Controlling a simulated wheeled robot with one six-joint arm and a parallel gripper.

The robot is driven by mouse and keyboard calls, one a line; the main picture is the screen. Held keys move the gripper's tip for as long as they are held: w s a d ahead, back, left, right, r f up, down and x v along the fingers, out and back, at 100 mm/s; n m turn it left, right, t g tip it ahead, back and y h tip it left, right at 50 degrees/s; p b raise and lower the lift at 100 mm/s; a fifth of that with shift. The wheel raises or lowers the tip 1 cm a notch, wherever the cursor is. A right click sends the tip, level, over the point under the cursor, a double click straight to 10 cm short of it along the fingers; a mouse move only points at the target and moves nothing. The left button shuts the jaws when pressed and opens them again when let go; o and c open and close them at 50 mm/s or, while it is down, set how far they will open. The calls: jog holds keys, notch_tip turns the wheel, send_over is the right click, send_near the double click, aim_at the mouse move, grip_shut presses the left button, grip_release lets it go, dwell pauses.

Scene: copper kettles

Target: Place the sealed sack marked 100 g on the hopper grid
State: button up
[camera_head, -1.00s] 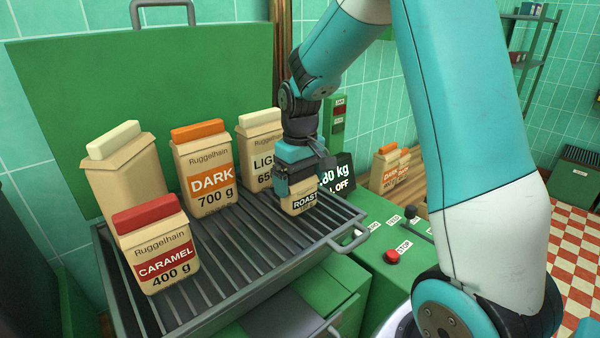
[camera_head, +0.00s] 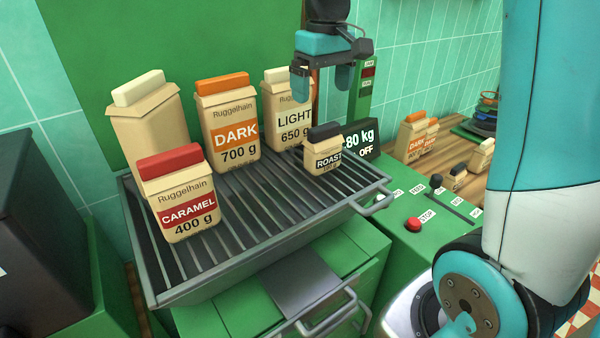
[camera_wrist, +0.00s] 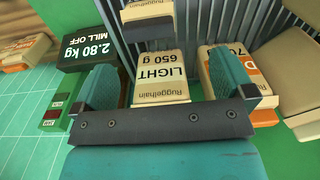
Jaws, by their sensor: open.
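The small tan sack labelled ROAST (camera_head: 324,158), with a dark seal, stands upright at the right end of the hopper grid (camera_head: 250,207). The small weight print under its name is too blurred to read for sure. My gripper (camera_head: 322,88) is open and empty above the sack, clear of it. In the wrist view my gripper (camera_wrist: 165,82) shows its two teal fingers spread. A tan sack with a dark seal (camera_wrist: 148,38) shows at the top edge there, apart from the fingers, probably the same small sack.
On the grid also stand a CARAMEL 400 g sack (camera_head: 180,195), a DARK 700 g sack (camera_head: 228,130), a LIGHT 650 g sack (camera_head: 286,115) and a cream-sealed sack (camera_head: 148,120). A display (camera_head: 360,142) reads 2.80 kg, MILL OFF. More sacks (camera_head: 415,137) stand on a wooden top.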

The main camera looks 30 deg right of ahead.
jog(key=s+a+f+n+y, duration=0.2)
jog(key=s+a+n, duration=0.1)
jog(key=s+a, duration=0.7)
jog(key=s+a+f+n+y, duration=0.2)
jog(key=s+a+f+n, duration=0.1)
jog(key=s+a, duration=0.7)
jog(key=shift+s+a+f, duration=0.2)
jog(key=shift+s+a, duration=0.2)
jog(key=shift+s, duration=0.4)
notch_tip(320, 180, down, 3)
jog(key=b, duration=0.3)
jog(key=shift+f, duration=0.2)
